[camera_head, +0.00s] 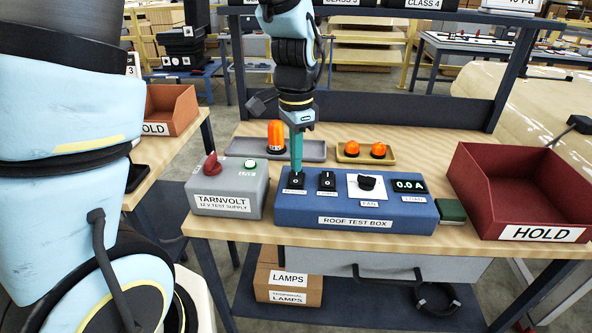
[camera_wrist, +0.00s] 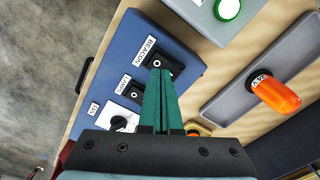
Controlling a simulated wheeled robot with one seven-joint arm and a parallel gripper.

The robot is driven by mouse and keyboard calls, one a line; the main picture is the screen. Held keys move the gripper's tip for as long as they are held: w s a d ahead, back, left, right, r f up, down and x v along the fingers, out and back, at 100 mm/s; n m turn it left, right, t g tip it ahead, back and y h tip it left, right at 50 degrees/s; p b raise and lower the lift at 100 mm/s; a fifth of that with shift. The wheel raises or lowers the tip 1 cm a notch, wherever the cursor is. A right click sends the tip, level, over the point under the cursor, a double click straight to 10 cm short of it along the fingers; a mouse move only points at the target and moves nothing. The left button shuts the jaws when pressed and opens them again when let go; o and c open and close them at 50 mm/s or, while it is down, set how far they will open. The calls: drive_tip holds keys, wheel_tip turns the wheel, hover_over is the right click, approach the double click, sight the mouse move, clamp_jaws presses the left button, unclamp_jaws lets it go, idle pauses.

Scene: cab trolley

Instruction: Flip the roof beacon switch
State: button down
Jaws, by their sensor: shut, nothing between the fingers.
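The blue roof test box (camera_head: 355,208) stands on the wooden bench. Its leftmost black switch (camera_head: 291,184) is the beacon switch; in the wrist view the switch (camera_wrist: 150,60) sits beside the label BEACON. My gripper (camera_head: 297,168) points down with its green fingers shut and empty. In the wrist view the fingertips (camera_wrist: 160,73) overlap the edge of the beacon switch; I cannot tell whether they touch it. The fingers partly hide the switch in both views. A second black switch (camera_head: 327,182) marked 0 is to its right.
A grey Tarnvolt supply (camera_head: 230,193) with a red knob stands left of the box. Behind are a grey tray with an orange beacon (camera_head: 276,138) and a small tray with two orange lamps (camera_head: 378,149). A red HOLD bin (camera_head: 520,195) stands at right. The fan knob (camera_head: 367,184) sits right of the switches.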

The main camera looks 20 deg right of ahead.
sight(296, 180)
wheel_tip(296, 180, up, 4)
drive_tip(key=p, duration=0.3)
drive_tip(key=shift+r, duration=0.25)
drive_tip(key=w+a+n, duration=0.1)
drive_tip(key=a+n, duration=0.1)
drive_tip(key=a, duration=0.2)
drive_tip(key=w+a+n, duration=0.1)
drive_tip(key=a+n, duration=0.2)
drive_tip(key=a, duration=0.2)
drive_tip(key=w+a+r+n, duration=0.1)
drive_tip(key=a+n, duration=0.2)
drive_tip(key=a, duration=0.1)
drive_tip(key=shift+w+a+t, duration=0.2)
drive_tip(key=shift+a+t, duration=0.1)
drive_tip(key=shift+a, duration=0.05)
drive_tip(key=s+a+n+t, duration=0.1)
drive_tip(key=s+a+n, duration=0.1)
drive_tip(key=a+n, duration=0.5)
drive_tip(key=a, duration=0.4)
drive_tip(key=shift+a+r+n, duration=0.15)
drive_tip(key=shift+a+n, duration=0.2)
drive_tip(key=shift+n, duration=0.05)
